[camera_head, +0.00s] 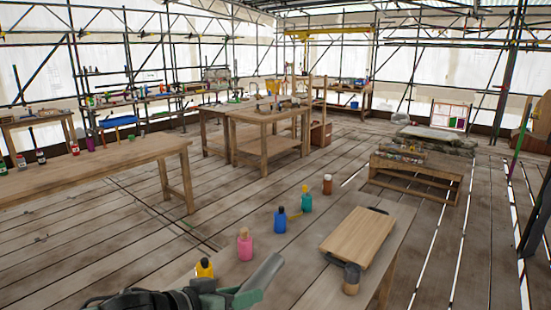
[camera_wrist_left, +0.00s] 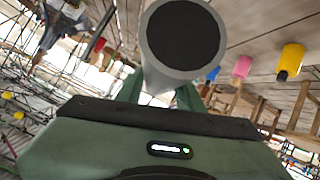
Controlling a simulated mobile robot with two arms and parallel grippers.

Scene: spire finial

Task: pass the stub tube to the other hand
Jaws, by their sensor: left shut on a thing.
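The stub tube (camera_head: 262,274) is a grey cylinder at the bottom of the head view, tilted up to the right. My left gripper (camera_head: 238,297), dark green, is shut on it. In the left wrist view the stub tube (camera_wrist_left: 152,62) shows end-on, a pale grey ring around a dark round opening or face. The green fingers (camera_wrist_left: 160,92) sit on both sides of it below that end. The tube is held in the air near the front table. My right gripper does not show in either view.
On the front table (camera_head: 300,262) stand a yellow bottle (camera_head: 205,268), a pink bottle (camera_head: 244,245), a blue bottle (camera_head: 280,220), a teal bottle (camera_head: 306,198) and a brown jar (camera_head: 327,184). A wooden board (camera_head: 358,238) and a dark-topped jar (camera_head: 351,279) are at the right.

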